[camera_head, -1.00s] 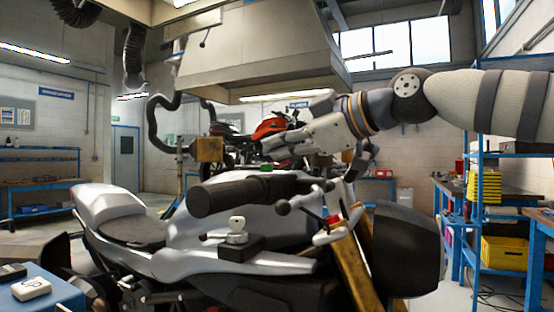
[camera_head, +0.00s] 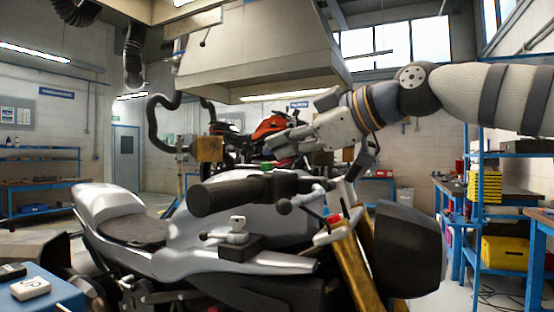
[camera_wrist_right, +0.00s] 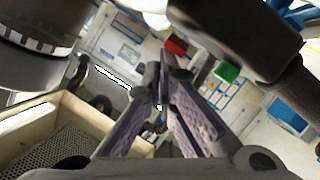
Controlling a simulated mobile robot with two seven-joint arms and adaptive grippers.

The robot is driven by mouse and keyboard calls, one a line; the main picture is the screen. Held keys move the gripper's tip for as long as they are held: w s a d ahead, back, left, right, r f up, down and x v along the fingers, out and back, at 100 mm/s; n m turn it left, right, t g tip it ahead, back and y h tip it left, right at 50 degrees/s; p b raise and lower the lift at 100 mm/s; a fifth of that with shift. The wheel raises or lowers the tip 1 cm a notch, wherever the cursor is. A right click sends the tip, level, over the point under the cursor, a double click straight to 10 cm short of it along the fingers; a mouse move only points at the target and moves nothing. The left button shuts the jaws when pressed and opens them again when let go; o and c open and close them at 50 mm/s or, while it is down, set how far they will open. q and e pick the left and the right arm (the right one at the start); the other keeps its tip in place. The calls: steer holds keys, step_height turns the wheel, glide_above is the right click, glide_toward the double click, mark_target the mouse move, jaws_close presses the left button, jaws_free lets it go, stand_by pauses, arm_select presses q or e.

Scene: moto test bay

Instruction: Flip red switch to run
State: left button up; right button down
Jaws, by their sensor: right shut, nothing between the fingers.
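A small red block (camera_wrist_right: 176,46), which looks like the red switch, shows in the right wrist view just above my shut fingertips. A green block (camera_wrist_right: 227,71) sits to its right, by the dark handlebar part. In the head view the green block (camera_head: 268,167) is on top of the handlebar, and a red piece (camera_head: 333,219) shows lower right; I cannot tell if it is the same red block. My right gripper (camera_head: 276,146) is shut and empty, above and behind the handlebar. Its fingers (camera_wrist_right: 166,78) also show in the wrist view. My left gripper is not in view.
The silver motorcycle (camera_head: 120,205) fills the foreground, with its black grip (camera_head: 225,195) and a lever. An orange motorcycle (camera_head: 272,128) stands behind. A large hood (camera_head: 260,60) hangs above. A blue shelf with yellow bins (camera_head: 505,251) is at right.

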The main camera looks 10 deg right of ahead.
steer(key=shift+s+d+r, duration=0.25)
steer(key=shift+d+r, duration=0.1)
steer(key=shift+r, duration=0.5)
steer(key=shift+s+d+r, duration=0.3)
steer(key=shift+d+r, duration=0.05)
steer(key=shift+r, duration=0.5)
steer(key=shift+s+d+r, duration=0.25)
steer(key=shift+d+r, duration=0.1)
steer(key=shift+r, duration=0.5)
